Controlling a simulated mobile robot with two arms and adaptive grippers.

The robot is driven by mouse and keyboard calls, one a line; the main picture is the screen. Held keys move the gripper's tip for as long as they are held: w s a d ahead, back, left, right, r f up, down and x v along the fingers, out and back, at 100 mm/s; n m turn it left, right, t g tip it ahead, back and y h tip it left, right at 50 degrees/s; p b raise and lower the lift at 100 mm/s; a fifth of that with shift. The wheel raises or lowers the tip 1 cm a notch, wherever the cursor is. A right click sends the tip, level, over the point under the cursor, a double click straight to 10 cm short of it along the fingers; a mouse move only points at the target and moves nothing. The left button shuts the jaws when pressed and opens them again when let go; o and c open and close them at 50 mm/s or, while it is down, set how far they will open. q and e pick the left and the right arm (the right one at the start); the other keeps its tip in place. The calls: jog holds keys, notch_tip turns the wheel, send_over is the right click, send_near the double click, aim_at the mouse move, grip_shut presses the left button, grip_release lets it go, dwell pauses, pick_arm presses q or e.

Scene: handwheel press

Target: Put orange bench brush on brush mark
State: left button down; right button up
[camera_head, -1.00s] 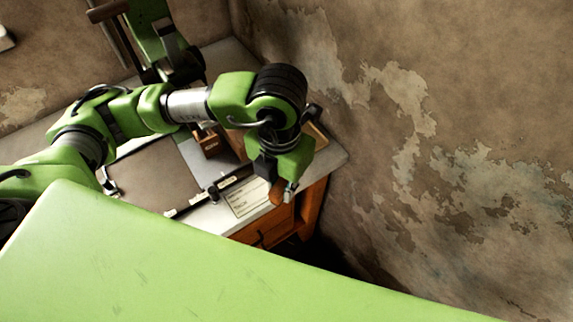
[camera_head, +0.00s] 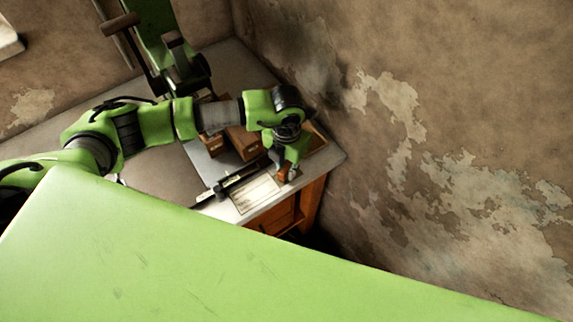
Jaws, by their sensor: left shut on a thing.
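My left gripper (camera_head: 287,174) points down over the right front corner of the workbench, just right of a pale printed card (camera_head: 254,194). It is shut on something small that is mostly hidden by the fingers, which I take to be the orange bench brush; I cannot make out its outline. Whether it touches the bench top is unclear. I cannot pick out the brush mark with certainty. My right gripper is not in view.
A dark bar (camera_head: 238,180) lies behind the card. Wooden boxes (camera_head: 244,146) and a shallow wooden tray (camera_head: 318,137) stand farther back. The green press (camera_head: 160,42) rises at the back left. A plastered wall (camera_head: 440,150) closes the right side.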

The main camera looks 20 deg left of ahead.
aim_at(287, 167)
pick_arm(q)
jog(key=shift+f, duration=0.25)
jog(key=c, duration=1.9)
grip_release()
jog(key=shift+r, duration=0.1)
jog(key=shift+r, duration=0.2)
notch_tip(287, 167, up, 11)
jog(key=b, duration=0.3)
jog(key=shift+f, duration=0.2)
jog(key=shift+r+b, duration=0.3)
jog(key=shift+r, duration=0.3)
